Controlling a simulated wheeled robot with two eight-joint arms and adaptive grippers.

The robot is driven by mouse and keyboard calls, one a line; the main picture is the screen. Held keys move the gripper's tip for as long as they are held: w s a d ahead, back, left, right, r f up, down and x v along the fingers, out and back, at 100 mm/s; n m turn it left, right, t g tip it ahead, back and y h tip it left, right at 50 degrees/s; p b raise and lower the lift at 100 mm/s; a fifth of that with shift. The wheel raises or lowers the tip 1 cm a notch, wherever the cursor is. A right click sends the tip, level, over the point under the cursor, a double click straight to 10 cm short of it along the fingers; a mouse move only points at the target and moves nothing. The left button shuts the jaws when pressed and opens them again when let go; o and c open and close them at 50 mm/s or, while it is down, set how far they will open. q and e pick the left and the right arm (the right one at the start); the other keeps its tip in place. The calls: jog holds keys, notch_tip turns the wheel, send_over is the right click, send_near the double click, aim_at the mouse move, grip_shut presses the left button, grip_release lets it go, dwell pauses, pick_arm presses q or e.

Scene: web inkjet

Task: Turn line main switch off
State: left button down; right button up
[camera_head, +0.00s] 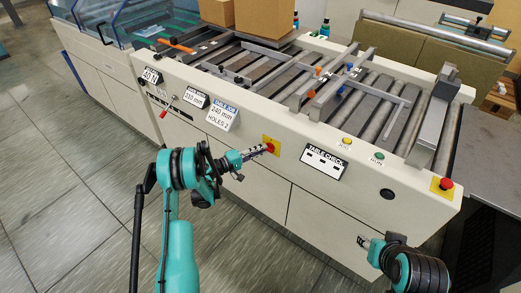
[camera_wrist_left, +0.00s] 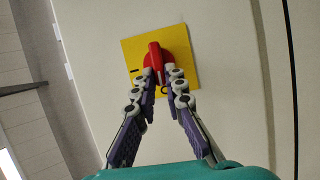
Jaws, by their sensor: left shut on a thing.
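The line main switch is a red rotary knob (camera_wrist_left: 156,58) on a yellow square plate (camera_wrist_left: 184,42), fixed to the cream front panel of the machine. It also shows in the head view as a red knob (camera_head: 270,147). My left gripper (camera_wrist_left: 162,82) reaches the knob, its two fingers shut on the lower part of the red handle. In the head view the left gripper (camera_head: 262,150) points right at the switch. The handle stands about upright in the wrist view. My right gripper (camera_head: 364,241) is at the lower right, away from the panel controls; its finger gap is too small to judge.
Left of the switch are labelled cards (camera_head: 223,115) and a red-tipped lever (camera_head: 168,107). To the right are a TABLE CHECK label (camera_head: 324,161), a yellow button (camera_head: 347,141), a green button (camera_head: 377,155) and a red emergency stop (camera_head: 446,184). Rollers and cardboard boxes (camera_head: 270,17) are on top.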

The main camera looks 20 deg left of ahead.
pick_arm(q)
jog(key=shift+f+n, duration=0.1)
jog(key=shift+n, duration=0.2)
dwell(0.4)
jog(key=c, duration=1.6)
grip_release()
jog(key=v, duration=1.2)
jog(key=shift+f, duration=0.15)
